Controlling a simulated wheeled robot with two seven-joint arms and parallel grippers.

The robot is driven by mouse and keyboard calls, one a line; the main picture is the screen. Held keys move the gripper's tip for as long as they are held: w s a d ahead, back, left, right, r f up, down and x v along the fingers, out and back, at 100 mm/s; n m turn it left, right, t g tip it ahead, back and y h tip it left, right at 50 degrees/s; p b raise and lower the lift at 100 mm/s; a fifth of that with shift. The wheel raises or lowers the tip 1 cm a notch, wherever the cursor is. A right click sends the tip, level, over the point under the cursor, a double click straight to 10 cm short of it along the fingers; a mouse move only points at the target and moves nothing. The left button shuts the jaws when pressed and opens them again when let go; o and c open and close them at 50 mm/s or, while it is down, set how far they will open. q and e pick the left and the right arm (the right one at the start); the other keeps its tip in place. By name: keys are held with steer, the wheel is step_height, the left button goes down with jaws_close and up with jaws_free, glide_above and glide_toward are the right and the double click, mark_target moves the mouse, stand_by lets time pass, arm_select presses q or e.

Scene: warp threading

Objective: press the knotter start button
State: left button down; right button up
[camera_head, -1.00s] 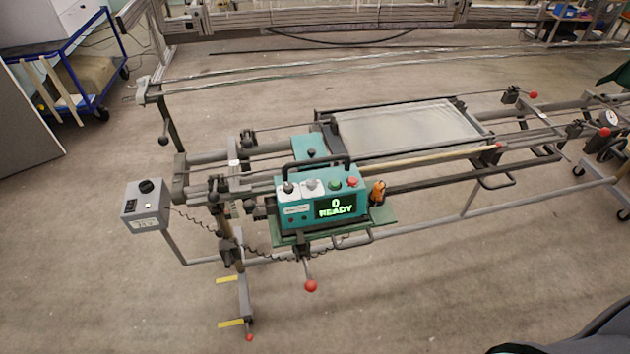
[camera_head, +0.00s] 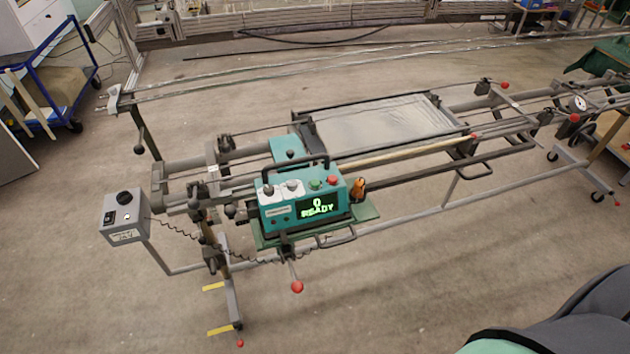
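The teal knotter (camera_head: 278,218) sits on the metal frame near the middle of the view. Its front display (camera_head: 317,207) shows "0 READY" in green. On its top face are a green button (camera_head: 315,184), a red button (camera_head: 332,181) and two white-plated knobs (camera_head: 292,187). A black handle arches over the knotter. Neither gripper is in view. A dark grey and mint shape, likely part of my own arm, fills the lower right corner, well apart from the knotter.
A grey control box (camera_head: 122,216) with a black knob stands left of the knotter, joined by a coiled cable. A red-tipped lever (camera_head: 296,286) hangs below the knotter. An orange-handled tool (camera_head: 358,188) stands at its right. Open floor lies in front.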

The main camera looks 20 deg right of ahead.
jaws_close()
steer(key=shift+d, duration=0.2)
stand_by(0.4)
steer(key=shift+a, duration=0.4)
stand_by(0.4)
